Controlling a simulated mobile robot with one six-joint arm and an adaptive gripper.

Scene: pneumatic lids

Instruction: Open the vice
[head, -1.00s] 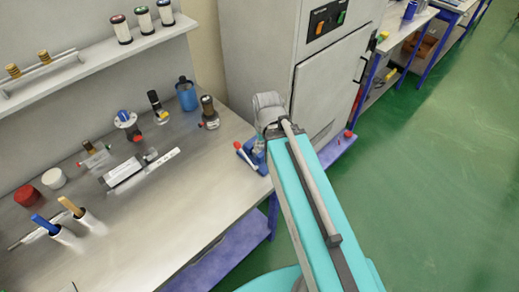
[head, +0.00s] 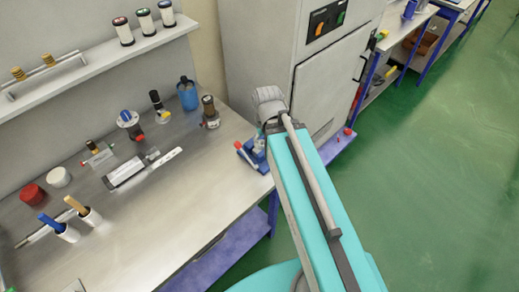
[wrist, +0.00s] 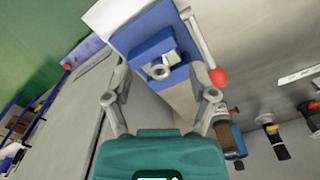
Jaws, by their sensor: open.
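The blue vice (head: 258,157) sits at the right front corner of the workbench, partly hidden behind my arm in the head view. In the wrist view the vice (wrist: 152,52) shows a blue body with a round grey metal part. A grey lever (wrist: 197,38) runs along its right side and ends in a red knob (wrist: 218,77). My gripper (wrist: 161,80) is open and empty, its two fingers spread on either side of the view's middle, facing the vice. The right fingertip appears close to the red knob; I cannot tell whether they touch.
A grey cabinet (head: 335,85) stands behind my gripper. The green floor (head: 440,190) at right is clear.

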